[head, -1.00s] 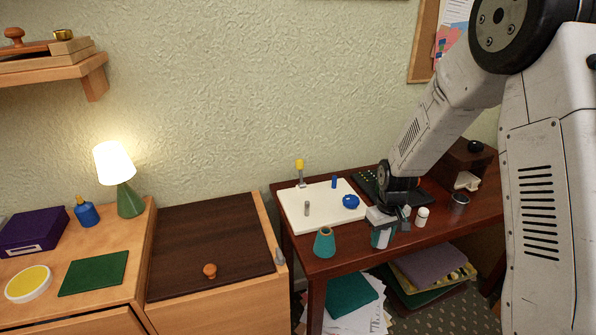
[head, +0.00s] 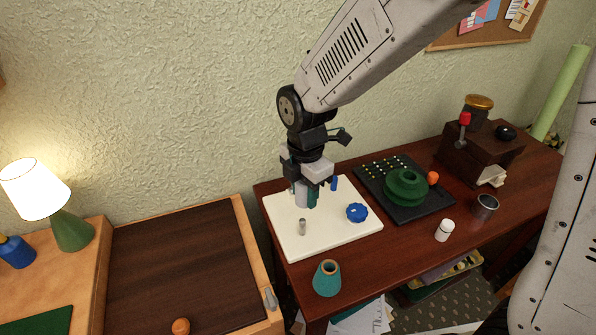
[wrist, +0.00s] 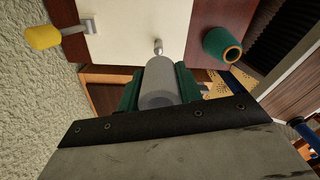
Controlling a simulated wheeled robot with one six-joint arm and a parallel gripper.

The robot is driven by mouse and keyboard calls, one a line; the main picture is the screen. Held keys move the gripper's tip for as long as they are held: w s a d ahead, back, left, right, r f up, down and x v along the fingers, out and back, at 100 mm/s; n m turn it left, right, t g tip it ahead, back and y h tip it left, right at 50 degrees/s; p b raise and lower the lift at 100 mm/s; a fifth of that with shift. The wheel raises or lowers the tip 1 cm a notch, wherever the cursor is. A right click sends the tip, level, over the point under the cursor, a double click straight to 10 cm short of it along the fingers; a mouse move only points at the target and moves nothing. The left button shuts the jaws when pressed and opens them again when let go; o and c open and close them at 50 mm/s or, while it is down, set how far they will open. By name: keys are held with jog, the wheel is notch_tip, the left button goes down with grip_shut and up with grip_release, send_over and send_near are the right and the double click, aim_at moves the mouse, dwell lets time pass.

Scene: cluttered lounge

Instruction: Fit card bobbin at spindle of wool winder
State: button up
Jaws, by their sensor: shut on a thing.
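The wool winder is a white board (head: 340,238) on the dark red table, with a blue knob (head: 357,212) and a short grey spindle (head: 302,227) standing up from it. My gripper (head: 306,195) is shut on the card bobbin (head: 300,194), a plain grey cylinder, above the back left of the board. In the wrist view the bobbin (wrist: 160,82) lies between green finger pads. The spindle (wrist: 158,46) shows just past its far end, apparently apart from it. The winder's yellow-ended handle (wrist: 42,37) shows in the wrist view; my arm hides it in the head view.
A teal cone (head: 327,278) stands at the table's front edge, close to the board. To the right are a black tray with a green spool (head: 406,188), a white pot (head: 444,230), a metal cup (head: 485,207) and a brown box (head: 482,148).

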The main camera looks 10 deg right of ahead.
aim_at(303, 219)
jog(key=shift+w+a+r, duration=0.1)
jog(key=shift+a, duration=0.1)
jog(key=shift+w+d, duration=0.1)
jog(key=shift+f, duration=2.9)
jog(key=shift+f, duration=3.2)
jog(key=o, duration=1)
notch_tip(303, 219, up, 8)
jog(key=shift+f, duration=0.1)
